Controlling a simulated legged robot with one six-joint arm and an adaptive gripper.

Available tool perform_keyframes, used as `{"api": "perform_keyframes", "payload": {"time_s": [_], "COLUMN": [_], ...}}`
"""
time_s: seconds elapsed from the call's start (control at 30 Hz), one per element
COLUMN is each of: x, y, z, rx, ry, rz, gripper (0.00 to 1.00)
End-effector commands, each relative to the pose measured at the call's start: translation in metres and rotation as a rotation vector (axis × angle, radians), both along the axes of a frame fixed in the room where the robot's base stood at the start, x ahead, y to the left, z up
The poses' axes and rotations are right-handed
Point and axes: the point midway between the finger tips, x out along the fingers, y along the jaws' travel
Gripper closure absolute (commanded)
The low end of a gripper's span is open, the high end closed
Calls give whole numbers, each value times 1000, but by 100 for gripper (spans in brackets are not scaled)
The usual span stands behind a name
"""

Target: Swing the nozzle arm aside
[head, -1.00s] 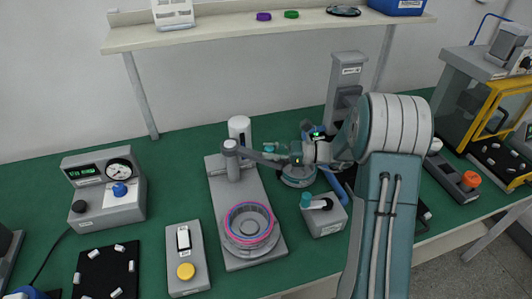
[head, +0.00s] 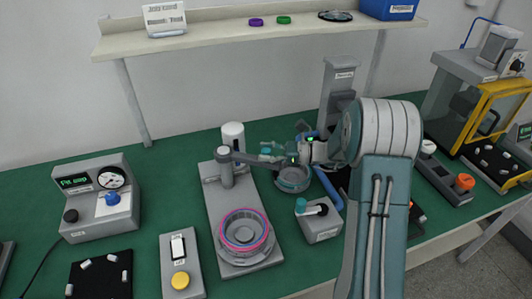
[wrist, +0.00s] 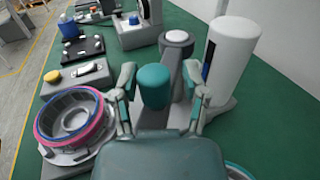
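The nozzle arm (head: 247,159) is a grey bar on a short post (head: 226,167), on a grey base plate. In the head view it points right, clear of the wound hub (head: 243,230) with its pink and blue rings. In the wrist view, its teal knob (wrist: 153,87) stands upright between the fingers of my gripper (wrist: 160,88), and the hub (wrist: 70,115) is at the left. The fingers are apart, with a gap visible on the knob's right side. My gripper also shows in the head view (head: 272,153), partly hiding the nozzle arm's end.
A white cylinder (head: 233,136) stands behind the post. A grey box with a teal-tipped lever (head: 319,220) is right of the hub plate. A yellow-button box (head: 181,265) and gauge box (head: 100,200) are left. Green bench top is free between the gauge box and hub plate.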

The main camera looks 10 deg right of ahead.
Motion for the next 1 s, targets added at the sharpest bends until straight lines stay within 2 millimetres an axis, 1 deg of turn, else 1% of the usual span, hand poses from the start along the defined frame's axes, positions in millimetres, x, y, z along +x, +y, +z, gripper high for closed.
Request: {"api": "perform_keyframes", "payload": {"time_s": [0.37,0.47,0.57,0.9,1.0], "x": [-2,-4,-7,-27,-31], "y": [0,-7,-21,-89,-103], "z": [0,-1,-1,-2,-2], "rx": [1,0,0,0,1], "ry": [2,3,2,4,3], "rz": [4,3,1,0,1], "gripper": [27,27,27,27,27]}}
